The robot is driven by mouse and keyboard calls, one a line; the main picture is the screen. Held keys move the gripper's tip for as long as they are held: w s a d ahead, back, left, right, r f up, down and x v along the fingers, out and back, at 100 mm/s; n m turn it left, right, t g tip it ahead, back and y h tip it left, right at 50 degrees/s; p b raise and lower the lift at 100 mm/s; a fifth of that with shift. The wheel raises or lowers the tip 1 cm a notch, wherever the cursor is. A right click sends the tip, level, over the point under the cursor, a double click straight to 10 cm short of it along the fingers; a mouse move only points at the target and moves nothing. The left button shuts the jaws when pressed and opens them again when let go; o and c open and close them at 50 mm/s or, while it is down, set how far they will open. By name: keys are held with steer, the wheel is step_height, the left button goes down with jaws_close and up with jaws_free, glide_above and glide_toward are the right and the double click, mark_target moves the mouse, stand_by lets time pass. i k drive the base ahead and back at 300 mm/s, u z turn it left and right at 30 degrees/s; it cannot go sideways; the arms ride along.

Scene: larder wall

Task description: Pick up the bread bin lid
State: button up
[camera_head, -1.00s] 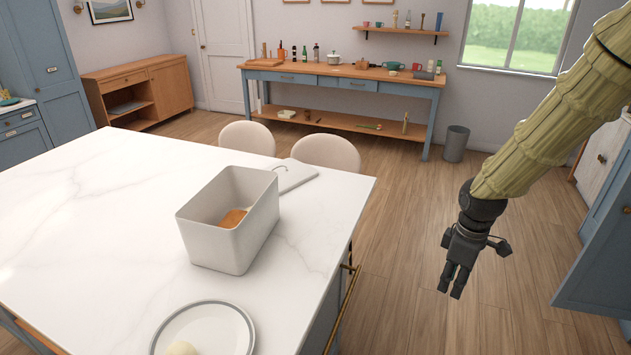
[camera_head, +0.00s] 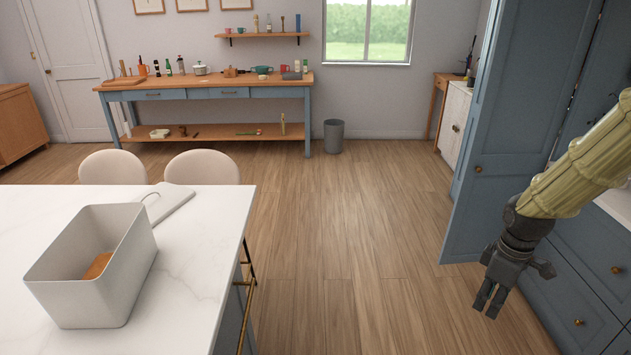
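The bread bin lid (camera_head: 172,203) is a flat, pale panel with a thin curved handle. It lies on the white marble island top near the far right corner, just behind the bin. The bread bin (camera_head: 128,283) is a light grey open box, with a brown piece, perhaps bread, inside. My gripper (camera_head: 489,304) hangs pointing down at the right, over the floor and in front of blue drawers in the picture, far from the lid. It looks empty. Its two dark fingers show a narrow gap between them, too small to judge the opening.
The marble island (camera_head: 205,270) fills the lower left, with a brass rail (camera_head: 248,300) on its right side. Two cream chairs (camera_head: 203,167) stand behind it. An open blue cupboard door (camera_head: 500,130) stands at the right. The wooden floor (camera_head: 345,230) between is clear.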

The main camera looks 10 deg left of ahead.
mark_target(164, 199)
steer(key=i, duration=3.45)
steer(key=u, duration=3.75)
steer(key=i, duration=0.45)
